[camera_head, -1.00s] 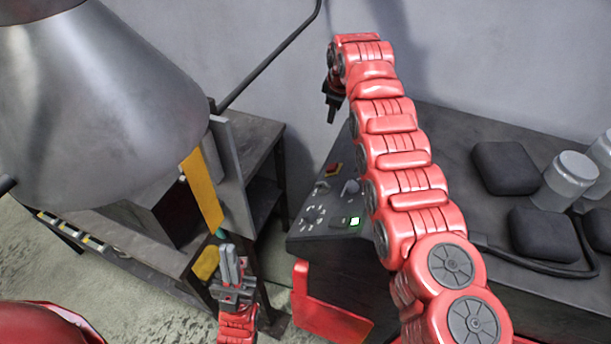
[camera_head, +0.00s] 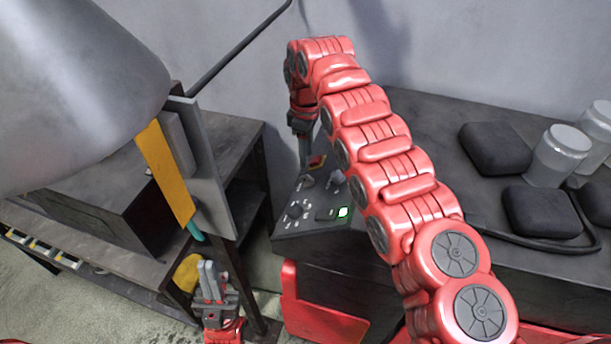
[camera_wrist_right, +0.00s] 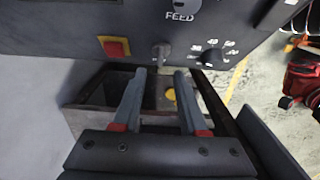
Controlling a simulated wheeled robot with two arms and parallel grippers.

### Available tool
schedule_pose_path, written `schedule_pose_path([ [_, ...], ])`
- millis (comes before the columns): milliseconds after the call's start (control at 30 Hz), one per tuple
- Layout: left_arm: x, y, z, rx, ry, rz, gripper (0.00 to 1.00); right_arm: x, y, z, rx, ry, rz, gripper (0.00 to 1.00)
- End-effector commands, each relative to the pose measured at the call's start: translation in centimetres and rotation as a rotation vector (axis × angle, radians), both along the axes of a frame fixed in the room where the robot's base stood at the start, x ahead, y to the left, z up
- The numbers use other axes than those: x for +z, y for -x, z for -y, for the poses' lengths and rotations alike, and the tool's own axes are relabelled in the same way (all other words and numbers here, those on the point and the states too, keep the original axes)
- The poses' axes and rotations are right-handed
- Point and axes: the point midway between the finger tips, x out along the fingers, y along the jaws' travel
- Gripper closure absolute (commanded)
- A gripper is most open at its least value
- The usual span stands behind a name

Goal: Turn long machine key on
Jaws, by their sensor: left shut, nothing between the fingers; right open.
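The machine's dark control panel (camera_head: 318,228) lies below my right arm in the head view. A small grey key-like switch (camera_head: 307,181) sits on it, between a red button on a yellow plate (camera_head: 317,161) and a round dial (camera_head: 294,212). In the right wrist view the grey switch (camera_wrist_right: 160,52) is just beyond the fingertips, facing the gap between them. My right gripper (camera_head: 304,163) points down by the panel's far left edge, its fingers (camera_wrist_right: 160,72) open and empty. My left gripper (camera_head: 207,268) is shut and empty, low and left of the panel.
A second grey knob (camera_head: 336,178) and a green-lit switch (camera_head: 343,212) are on the panel. A dark metal bench (camera_head: 238,140) and a large grey cone-shaped body (camera_head: 70,90) are at left.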

Motion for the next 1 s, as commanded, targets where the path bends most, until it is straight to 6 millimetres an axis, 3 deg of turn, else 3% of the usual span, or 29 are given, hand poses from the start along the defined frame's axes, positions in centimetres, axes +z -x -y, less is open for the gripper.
schedule_pose_path([
  [400, 2.8, 0.0, 0.0, 0.000, 0.000, 0.001, 1.00, -6.4, 0.1, -0.1, 0.001, -0.001, -0.004, 0.57],
  [800, 2.9, 0.0, 0.0, 0.000, 0.000, 0.001, 1.00, -7.4, 0.1, -0.1, 0.001, -0.001, -0.002, 0.57],
  [1000, 2.9, 0.0, 0.0, 0.000, 0.000, 0.000, 1.00, -7.4, 0.1, -0.1, 0.001, -0.002, -0.002, 0.94],
])
